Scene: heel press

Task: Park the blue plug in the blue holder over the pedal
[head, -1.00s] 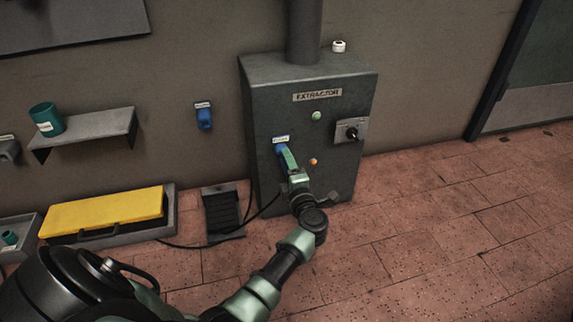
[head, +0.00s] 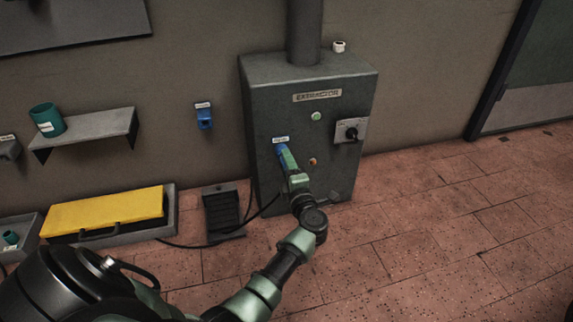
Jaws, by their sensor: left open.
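The blue holder (head: 204,118) is fixed on the wall above the black pedal (head: 222,210), with a small white label over it. A blue piece (head: 282,149) shows under a label on the front of the grey extractor cabinet; it seems to be the blue plug at its socket, but I cannot tell plug from socket. My left gripper (head: 287,158) is open at this blue piece, its green fingers hiding the lower part. I cannot tell whether the fingers touch it. My right gripper is not in view.
The extractor cabinet (head: 340,85) carries a green button, an orange lamp and a rotary switch (head: 351,131). A black cable (head: 262,208) runs along the floor to the cabinet. A tray with a yellow lid, and a shelf (head: 90,130) with a teal cup, are at left. The right floor is clear.

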